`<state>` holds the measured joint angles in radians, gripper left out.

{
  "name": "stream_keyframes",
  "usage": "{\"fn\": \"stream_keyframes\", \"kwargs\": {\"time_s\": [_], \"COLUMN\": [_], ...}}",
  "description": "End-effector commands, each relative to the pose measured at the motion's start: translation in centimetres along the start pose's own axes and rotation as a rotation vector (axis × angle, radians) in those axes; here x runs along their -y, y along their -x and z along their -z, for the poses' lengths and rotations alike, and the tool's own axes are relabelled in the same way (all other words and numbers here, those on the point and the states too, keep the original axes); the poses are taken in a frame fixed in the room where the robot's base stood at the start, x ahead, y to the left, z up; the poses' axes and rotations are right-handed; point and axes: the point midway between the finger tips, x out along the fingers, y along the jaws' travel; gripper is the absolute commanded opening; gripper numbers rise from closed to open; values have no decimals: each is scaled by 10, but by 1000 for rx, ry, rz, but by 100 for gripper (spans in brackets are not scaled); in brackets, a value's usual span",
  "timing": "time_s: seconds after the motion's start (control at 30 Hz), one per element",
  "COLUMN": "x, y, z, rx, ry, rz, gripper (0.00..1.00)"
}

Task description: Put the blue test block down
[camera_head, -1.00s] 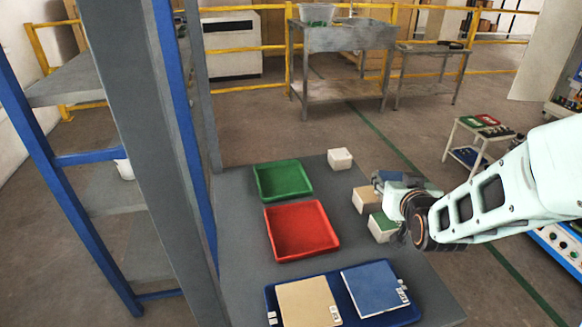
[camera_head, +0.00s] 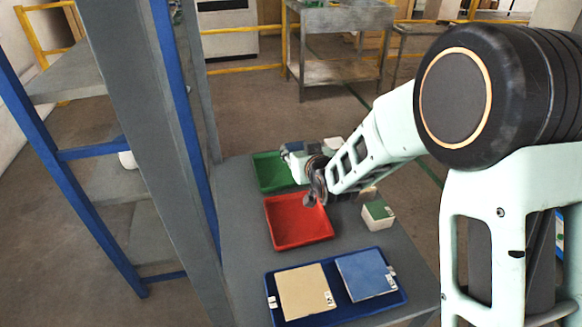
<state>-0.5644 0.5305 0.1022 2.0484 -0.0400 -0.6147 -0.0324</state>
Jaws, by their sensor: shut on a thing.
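My gripper (camera_head: 302,160) is over the right part of the green tray (camera_head: 268,178), near the edge of the red tray. A small blue patch (camera_head: 292,147) shows at its far left end, which looks like the blue test block. My gripper is shut on it. The fingers and most of the block are hidden by the wrist, so I cannot tell whether the block touches the tray.
The red tray (camera_head: 279,240) is empty. In front, a blue tray (camera_head: 308,309) holds a beige tile (camera_head: 303,291) and a blue tile (camera_head: 366,274). A green-topped block (camera_head: 378,213) stands to the right. A grey rack post (camera_head: 150,150) rises at the left.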

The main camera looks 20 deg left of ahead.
Motion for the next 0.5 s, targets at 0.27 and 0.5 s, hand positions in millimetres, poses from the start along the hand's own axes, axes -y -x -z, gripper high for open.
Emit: {"fn": "stream_keyframes", "kwargs": {"time_s": [0.27, 0.5], "x": [6, 8], "y": [-44, -57], "z": [-26, -33], "rx": [0, 1], "ry": [0, 0], "rz": [-1, -1], "gripper": [6, 6]}}
